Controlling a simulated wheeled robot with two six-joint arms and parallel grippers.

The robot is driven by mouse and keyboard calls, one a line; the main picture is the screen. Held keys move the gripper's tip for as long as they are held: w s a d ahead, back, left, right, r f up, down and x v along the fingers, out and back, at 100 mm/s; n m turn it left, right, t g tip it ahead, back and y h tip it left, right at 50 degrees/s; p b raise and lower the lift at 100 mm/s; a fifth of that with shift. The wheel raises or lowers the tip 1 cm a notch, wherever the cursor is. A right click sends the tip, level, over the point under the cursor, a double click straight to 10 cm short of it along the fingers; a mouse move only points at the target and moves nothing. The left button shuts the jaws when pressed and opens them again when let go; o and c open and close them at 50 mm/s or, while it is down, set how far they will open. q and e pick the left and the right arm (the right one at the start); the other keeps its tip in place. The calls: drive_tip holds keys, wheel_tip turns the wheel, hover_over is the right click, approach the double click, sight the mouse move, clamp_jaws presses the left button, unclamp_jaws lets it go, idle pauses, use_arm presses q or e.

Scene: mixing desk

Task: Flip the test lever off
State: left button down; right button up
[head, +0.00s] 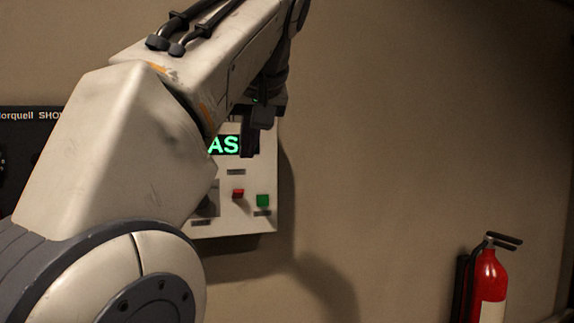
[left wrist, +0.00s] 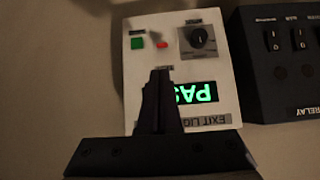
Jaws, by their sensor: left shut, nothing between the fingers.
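The white exit light panel (head: 262,222) hangs on the wall, partly hidden by my left arm in the head view. It shows upside down in the left wrist view (left wrist: 139,87), with a lit green display (left wrist: 196,93), a green button (left wrist: 138,42), a small red control (left wrist: 162,44) and a black knob or lever (left wrist: 203,37) on a grey plate. I cannot tell for sure which control is the test lever. My left gripper (head: 249,150) is shut and empty in front of the panel; its fingers (left wrist: 158,76) cover part of the display. My right gripper is out of view.
A dark relay box (left wrist: 273,98) with several switches is beside the panel; its edge shows at the far left of the head view (head: 30,125). A red fire extinguisher (head: 490,285) is at the lower right. The wall between is clear.

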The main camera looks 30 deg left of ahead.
sight(239, 176)
use_arm(q)
drive_tip(key=shift+s+a+r, duration=0.2)
drive_tip(key=shift+a+r, duration=0.05)
drive_tip(key=shift+r, duration=0.05)
drive_tip(key=x, duration=1)
